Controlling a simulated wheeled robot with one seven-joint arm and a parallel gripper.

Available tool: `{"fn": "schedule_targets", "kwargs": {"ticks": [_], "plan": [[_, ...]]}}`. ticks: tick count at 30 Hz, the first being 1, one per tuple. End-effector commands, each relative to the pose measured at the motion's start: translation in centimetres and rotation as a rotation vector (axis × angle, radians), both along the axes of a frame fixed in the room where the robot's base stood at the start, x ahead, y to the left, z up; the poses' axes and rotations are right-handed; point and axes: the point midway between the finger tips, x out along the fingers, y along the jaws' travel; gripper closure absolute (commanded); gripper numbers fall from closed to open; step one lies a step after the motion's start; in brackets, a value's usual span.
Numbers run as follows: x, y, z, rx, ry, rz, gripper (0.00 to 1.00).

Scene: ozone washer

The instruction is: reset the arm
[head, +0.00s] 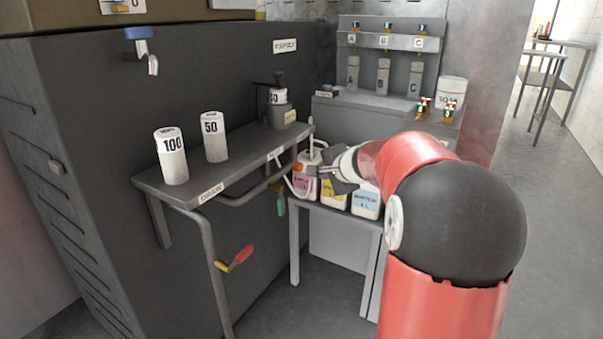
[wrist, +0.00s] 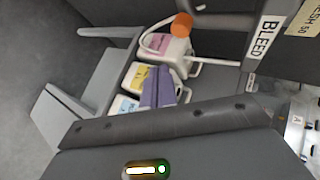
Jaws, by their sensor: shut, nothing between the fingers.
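My arm reaches forward in the head view, and my gripper (head: 328,170) is over the low bench with the jugs. Its jaws are shut and empty. The wrist view shows the two fingers (wrist: 158,74) together, in front of the jugs and partly covering them. A jug with a pink label (head: 303,180) stands at the left of the bench, with a hose at its top. A jug with a yellow label (head: 331,193) is partly behind my gripper. A jug with a blue label (head: 366,202) stands at the right.
A dark shelf (head: 234,163) carries white cylinders marked 100 (head: 172,158) and 50 (head: 214,138). A red-handled valve (head: 241,257) hangs below. A rack with bottles A, B and C (head: 384,76) stands behind. An orange cap (wrist: 183,25) shows near the BLEED label. Open floor lies right.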

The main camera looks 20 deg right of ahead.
Motion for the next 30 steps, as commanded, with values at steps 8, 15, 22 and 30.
{"fn": "schedule_targets", "kwargs": {"ticks": [8,15,22,30], "plan": [[-1.4,-1.0,0.0,0.0,0.0,0.0,1.0],[-1.4,-1.1,0.0,0.001,0.0,0.001,1.0],[-1.6,-0.6,0.3,-0.008,0.003,0.012,1.0],[-9.1,10.4,4.2,-0.271,0.103,0.339,1.0]]}}
